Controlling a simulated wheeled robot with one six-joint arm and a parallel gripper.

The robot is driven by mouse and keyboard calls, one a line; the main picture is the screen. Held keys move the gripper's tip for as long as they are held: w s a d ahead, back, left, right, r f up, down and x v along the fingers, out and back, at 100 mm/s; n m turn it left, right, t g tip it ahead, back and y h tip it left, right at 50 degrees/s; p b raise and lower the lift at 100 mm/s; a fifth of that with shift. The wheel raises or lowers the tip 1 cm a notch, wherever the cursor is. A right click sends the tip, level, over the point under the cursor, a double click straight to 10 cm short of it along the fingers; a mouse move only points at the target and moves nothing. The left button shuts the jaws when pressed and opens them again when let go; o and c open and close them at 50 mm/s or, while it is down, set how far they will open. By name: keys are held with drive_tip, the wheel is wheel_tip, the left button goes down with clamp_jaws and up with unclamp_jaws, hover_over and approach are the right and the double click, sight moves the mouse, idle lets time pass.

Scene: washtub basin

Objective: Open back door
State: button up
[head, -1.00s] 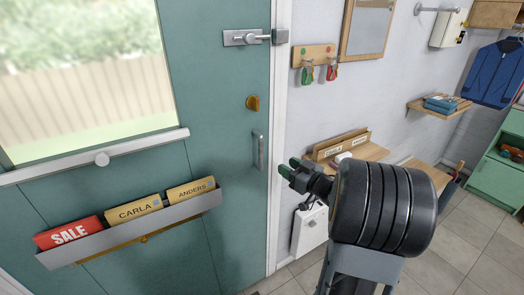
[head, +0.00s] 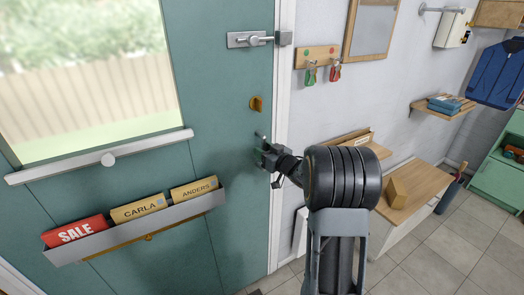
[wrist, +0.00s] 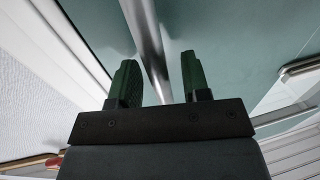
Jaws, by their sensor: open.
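The teal back door (head: 225,120) stands shut in its white frame on the left of the head view. Its grey upright pull handle (head: 261,136) is mostly hidden by my gripper (head: 263,153). In the wrist view, the handle bar (wrist: 150,45) runs between the two green fingers of my gripper (wrist: 158,75), which are apart on either side of it. I cannot tell whether either finger touches the bar. A metal slide bolt (head: 250,40) near the top appears to reach the keeper on the frame.
A letter rack (head: 140,232) with several packets and a horizontal bar (head: 108,160) stick out from the door on the left. Right of the frame are key hooks (head: 317,56), a mirror and a wooden-topped bench (head: 420,185). Tiled floor is clear at lower right.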

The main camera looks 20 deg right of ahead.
drive_tip(key=shift+w, duration=0.1)
drive_tip(key=shift+c, duration=0.2)
clamp_jaws()
drive_tip(key=shift+a, duration=0.1)
